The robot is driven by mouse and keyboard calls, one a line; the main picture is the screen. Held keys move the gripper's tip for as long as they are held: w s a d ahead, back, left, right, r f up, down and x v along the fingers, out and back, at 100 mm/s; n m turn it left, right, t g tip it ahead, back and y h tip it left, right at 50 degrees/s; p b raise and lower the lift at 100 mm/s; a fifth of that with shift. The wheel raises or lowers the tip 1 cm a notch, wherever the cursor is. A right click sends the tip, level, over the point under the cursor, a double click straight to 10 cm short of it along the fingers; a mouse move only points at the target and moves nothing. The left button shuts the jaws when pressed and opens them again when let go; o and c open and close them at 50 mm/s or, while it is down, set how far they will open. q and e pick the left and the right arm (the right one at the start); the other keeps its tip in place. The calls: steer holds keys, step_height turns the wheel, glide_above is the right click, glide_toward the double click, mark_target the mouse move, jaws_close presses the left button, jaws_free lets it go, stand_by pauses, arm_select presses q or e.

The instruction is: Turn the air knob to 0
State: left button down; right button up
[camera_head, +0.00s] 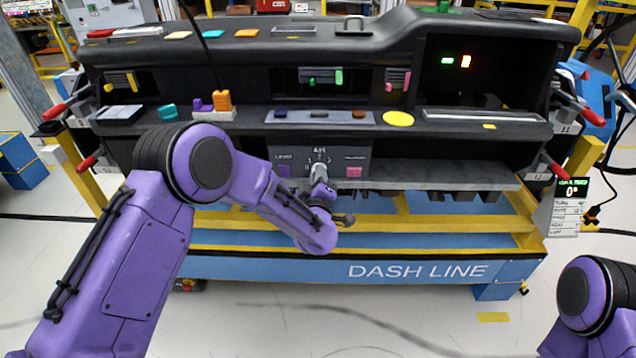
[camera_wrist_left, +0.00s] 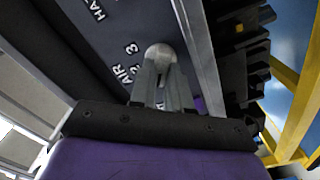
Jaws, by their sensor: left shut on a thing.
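The air knob (camera_head: 319,169) is a light grey round knob on the dark control panel (camera_head: 290,158) under the middle of the dashboard, below the word AIR and small numerals. My left gripper (camera_head: 320,184) reaches it from below and in front. In the left wrist view the knob (camera_wrist_left: 160,52) sits between the tips of the two grey fingers (camera_wrist_left: 163,75), which are shut on it. The labels AIR, 2 and 3 show beside it. The fingers cover part of the dial, so I cannot tell which number the knob points to. My right gripper is out of view.
The dashboard ledge (camera_head: 440,178) extends right, above the yellow and blue stand (camera_head: 380,268). A small display (camera_head: 572,190) at right reads 0°. The floor in front is clear.

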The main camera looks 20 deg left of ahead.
arm_select(q)
steer(key=shift+f+n+b, duration=0.2)
steer(key=shift+n+b, duration=1.95)
steer(key=shift+n, duration=1.45)
steer(key=c, duration=1.1)
jaws_free()
steer(key=b+v, duration=0.1)
steer(key=v, duration=0.9)
steer(key=shift+s+r, duration=0.1)
steer(key=shift+s, duration=0.2)
